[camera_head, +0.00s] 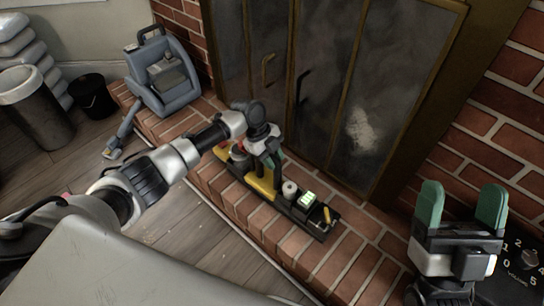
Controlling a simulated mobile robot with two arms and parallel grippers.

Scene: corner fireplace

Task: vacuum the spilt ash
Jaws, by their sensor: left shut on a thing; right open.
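A blue-grey machine with a black handle (165,78), which looks like a vacuum, stands on the brick hearth at the upper left. Its nozzle-like end (115,148) reaches down to the floor. My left gripper (273,160) points down at the black tray and is shut on what looks like a yellow item (262,187); my wrist and fingers partly hide the hold. My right gripper (463,205) is open and empty at the lower right, its green fingers pointing up. I cannot make out a clear ash pile; pale specks (150,236) lie on the wooden floor.
The long black tray (318,230) on the hearth (245,222) also holds a pale roll (289,190) and a green-lit box (308,198). Glass fireplace doors (362,90) with a pale smudge stand behind. A grey bin (35,110) and black bucket (93,97) stand left. A dial panel (525,262) is lower right.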

